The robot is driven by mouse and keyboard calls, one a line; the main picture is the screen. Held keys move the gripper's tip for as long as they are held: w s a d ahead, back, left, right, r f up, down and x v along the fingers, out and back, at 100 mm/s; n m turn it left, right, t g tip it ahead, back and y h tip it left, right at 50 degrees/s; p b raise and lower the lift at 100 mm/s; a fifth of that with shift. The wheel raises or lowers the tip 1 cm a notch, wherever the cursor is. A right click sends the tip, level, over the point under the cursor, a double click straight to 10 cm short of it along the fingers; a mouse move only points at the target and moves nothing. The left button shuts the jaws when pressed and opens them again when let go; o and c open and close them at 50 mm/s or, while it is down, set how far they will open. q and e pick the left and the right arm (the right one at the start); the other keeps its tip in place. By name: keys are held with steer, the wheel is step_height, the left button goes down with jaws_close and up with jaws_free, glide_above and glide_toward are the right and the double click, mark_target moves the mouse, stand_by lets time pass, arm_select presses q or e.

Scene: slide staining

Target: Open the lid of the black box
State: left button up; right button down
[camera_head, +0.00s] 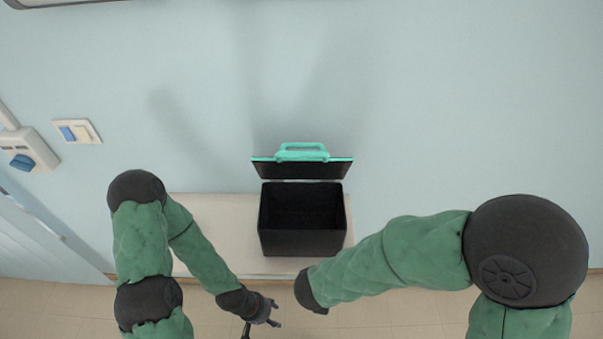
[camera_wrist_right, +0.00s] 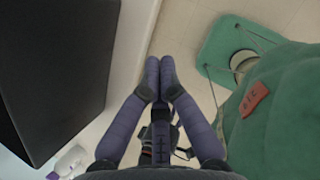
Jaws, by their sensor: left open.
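The black box (camera_head: 302,243) stands on a pale table against the wall in the head view. Its lid (camera_head: 302,170) is raised at the back, with a teal edge and teal handle (camera_head: 302,151). The empty dark inside shows. My left gripper (camera_head: 262,319) is open and empty, in front of the table and left of the box. My right gripper does not show in the head view. In the right wrist view its fingers (camera_wrist_right: 160,72) meet at the tips with nothing between them. A large black surface, likely the box (camera_wrist_right: 55,65), is left of them, apart.
The table (camera_head: 215,225) has bare room left of the box. A wall switch (camera_head: 77,132) and a socket with a blue plug (camera_head: 22,161) are on the wall at the left. Tiled floor lies in front of the table.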

steer(key=w+a+r+n+t+p, duration=0.1)
steer(key=w+a+r+n+t, duration=0.15)
steer(key=r, duration=0.35)
steer(key=w+a+r+n+t, duration=0.1)
steer(key=w+r+n+t, duration=0.15)
steer(key=r, duration=0.25)
steer(key=n+t+y+p, duration=0.1)
steer(key=n+t+y, duration=0.2)
steer(key=t, duration=0.2)
glide_toward(302, 169)
steer(key=shift+r+b+x, duration=0.1)
steer(key=shift+b+x, duration=0.05)
steer(key=shift+x, duration=1.1)
steer(key=shift+r+b+x, duration=0.15)
steer(key=shift+x, duration=1.1)
steer(key=shift+w+a, duration=0.1)
